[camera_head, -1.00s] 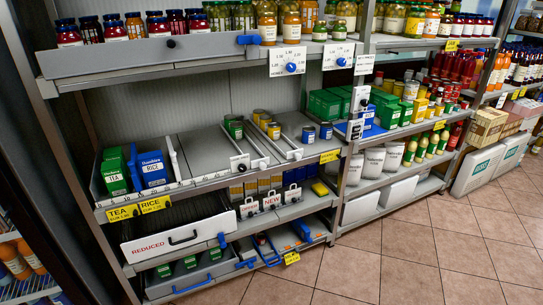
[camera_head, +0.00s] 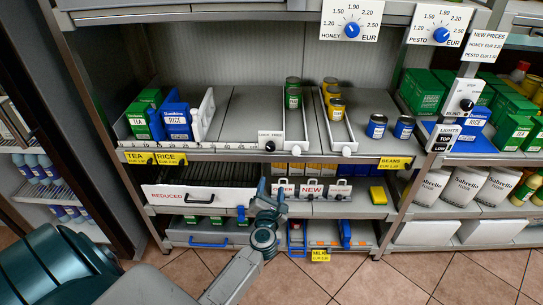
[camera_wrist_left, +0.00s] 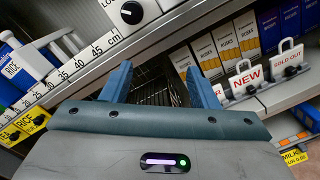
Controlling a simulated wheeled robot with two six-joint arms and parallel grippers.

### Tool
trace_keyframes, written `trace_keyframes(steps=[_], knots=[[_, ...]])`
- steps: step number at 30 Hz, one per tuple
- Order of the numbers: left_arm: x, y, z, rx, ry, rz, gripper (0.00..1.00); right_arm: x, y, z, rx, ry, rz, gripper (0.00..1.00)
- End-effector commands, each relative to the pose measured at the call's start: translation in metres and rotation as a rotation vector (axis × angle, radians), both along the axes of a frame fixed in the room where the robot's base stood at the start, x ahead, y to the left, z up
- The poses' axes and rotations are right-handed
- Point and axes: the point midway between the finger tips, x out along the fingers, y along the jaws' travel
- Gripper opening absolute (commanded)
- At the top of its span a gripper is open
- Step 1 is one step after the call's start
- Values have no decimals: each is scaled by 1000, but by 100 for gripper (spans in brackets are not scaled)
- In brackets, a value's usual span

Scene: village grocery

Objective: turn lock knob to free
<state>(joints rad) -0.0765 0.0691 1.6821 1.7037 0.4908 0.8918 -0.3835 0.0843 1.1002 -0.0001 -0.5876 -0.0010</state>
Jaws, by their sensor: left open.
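The lock knob (camera_head: 270,146) is a small black knob on a white plate (camera_head: 270,136) at the shelf's front edge, below a lane of cans. The plate's lettering is small and seems to read lock and free; I cannot tell which way the knob points. In the left wrist view the knob (camera_wrist_left: 131,12) shows at the top, beside the centimetre scale. My left gripper (camera_head: 272,187) is open and empty, just below the knob and apart from it. Its two blue fingers (camera_wrist_left: 158,70) show in the wrist view, pointing below the shelf edge. My right gripper is not in view.
TEA and RICE boxes (camera_head: 177,118) stand left on the shelf. A white-fronted can lane (camera_head: 337,135) is right of the plate. Below hang NEW tags (camera_head: 312,188) and a REDUCED drawer (camera_head: 200,196). Blue price dials (camera_head: 352,30) sit above. Another black knob (camera_head: 466,104) is at right.

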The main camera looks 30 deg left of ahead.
Motion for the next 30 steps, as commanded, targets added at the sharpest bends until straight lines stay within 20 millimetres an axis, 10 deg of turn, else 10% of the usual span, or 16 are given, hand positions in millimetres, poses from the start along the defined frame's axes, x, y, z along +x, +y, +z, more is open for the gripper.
trace_keyframes(steps=[7,30], knots=[[4,7,57,-361,-209,64,54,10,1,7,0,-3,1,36],[93,62,61,-391,-221,67,54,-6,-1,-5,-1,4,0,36]])
